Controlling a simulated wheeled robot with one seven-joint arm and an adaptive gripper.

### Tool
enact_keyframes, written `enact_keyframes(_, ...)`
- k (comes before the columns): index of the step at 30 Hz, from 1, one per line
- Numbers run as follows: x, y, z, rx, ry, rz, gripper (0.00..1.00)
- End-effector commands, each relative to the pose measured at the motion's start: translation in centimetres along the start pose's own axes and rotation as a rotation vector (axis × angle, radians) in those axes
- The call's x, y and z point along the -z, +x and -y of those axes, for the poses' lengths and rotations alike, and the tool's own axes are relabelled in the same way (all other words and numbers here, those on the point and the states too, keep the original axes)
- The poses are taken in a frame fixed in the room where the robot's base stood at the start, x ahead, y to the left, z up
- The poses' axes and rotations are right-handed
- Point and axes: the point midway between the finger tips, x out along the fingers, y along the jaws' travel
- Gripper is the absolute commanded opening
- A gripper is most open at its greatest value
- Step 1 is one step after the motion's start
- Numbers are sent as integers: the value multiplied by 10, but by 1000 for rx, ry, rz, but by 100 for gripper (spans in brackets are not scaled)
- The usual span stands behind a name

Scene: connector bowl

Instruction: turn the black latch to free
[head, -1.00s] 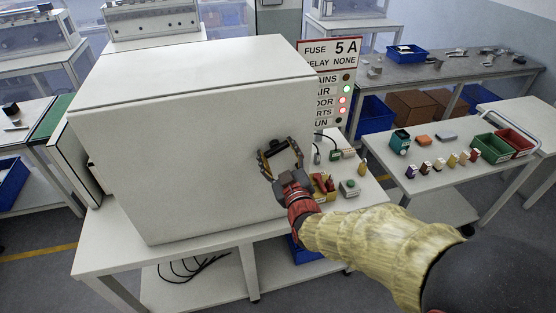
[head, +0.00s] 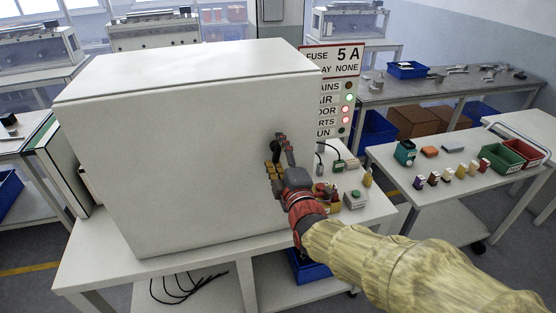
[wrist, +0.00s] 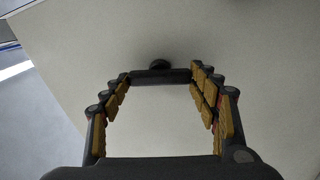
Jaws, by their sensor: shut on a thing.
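The black latch (wrist: 160,76) is a short dark bar with a round knob behind it on the pale face of a large white cabinet (head: 170,160). In the wrist view it spans the gap between my fingertips, touching both. In the head view the latch (head: 276,148) shows as a dark, roughly upright piece near the cabinet's right edge, partly hidden by my fingers. My gripper (head: 278,154) is shut on the latch by its ends, with its yellow-padded fingers one above the other.
A sign with indicator lights (head: 333,85) stands behind the cabinet's right side. A side table (head: 450,205) holds small coloured parts and green and red bins.

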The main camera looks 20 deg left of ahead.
Motion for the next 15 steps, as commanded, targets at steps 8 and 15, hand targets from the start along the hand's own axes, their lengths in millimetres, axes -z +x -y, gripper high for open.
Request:
enact_keyframes(8, 0, 0, 2, 0, -148, -1, 35)
enact_keyframes(15, 0, 0, 2, 1, -206, -1, 35)
